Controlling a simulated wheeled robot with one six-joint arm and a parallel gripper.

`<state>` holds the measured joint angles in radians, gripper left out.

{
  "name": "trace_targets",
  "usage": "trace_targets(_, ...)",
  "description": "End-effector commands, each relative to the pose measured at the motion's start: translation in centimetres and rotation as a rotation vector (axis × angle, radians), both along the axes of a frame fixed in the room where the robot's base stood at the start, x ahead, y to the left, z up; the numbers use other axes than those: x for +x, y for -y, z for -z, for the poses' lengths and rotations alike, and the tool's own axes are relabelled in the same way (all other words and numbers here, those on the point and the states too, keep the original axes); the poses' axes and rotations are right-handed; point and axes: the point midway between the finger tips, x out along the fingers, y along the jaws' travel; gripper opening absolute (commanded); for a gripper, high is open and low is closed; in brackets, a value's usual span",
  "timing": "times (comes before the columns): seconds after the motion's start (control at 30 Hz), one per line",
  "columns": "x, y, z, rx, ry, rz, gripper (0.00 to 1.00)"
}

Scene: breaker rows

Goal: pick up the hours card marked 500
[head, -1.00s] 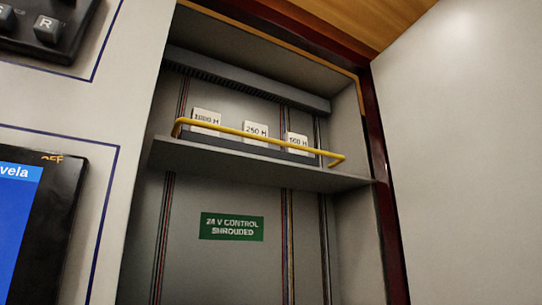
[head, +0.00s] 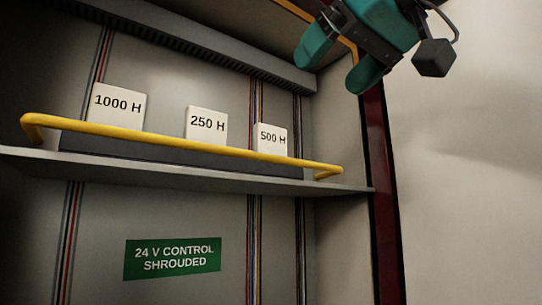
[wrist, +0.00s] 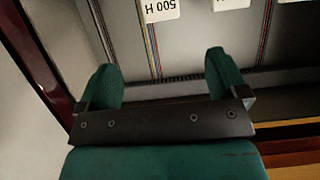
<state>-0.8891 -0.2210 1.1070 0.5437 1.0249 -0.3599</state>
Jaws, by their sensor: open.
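The hours card marked 500 H (head: 271,139) is white and stands at the right end of a row of three cards on the cabinet shelf, behind a yellow rail. In the wrist view the 500 H card (wrist: 161,9) shows upside down at the top edge, partly cut off. My gripper (head: 338,66) is at the upper right of the head view, above and to the right of the card. Its teal fingers are apart, and the wrist view shows nothing between them (wrist: 163,80). The gripper is clear of the card.
The 250 H card (head: 206,124) and 1000 H card (head: 117,106) stand to the left. The yellow rail (head: 180,143) crosses in front of all three cards' lower parts. The shelf (head: 200,176) and dark red door frame (head: 383,200) are near. A grey slotted duct (head: 200,50) runs above.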

Motion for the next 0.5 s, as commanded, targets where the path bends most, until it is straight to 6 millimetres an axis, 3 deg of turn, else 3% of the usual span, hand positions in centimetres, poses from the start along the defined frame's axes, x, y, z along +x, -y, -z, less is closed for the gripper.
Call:
trace_targets(0.03, 1.1, -0.5, 1.5, -0.003, -0.001, 0.008, 0.92)
trace_targets(0.1, 2.3, -1.3, 2.1, -0.005, -0.002, 0.007, 0.92)
trace_targets(0.3, 5.6, -3.7, 3.0, -0.006, -0.003, 0.003, 0.92)
trace_targets(0.5, 7.5, -5.1, 3.9, -0.004, -0.002, -0.001, 0.92)
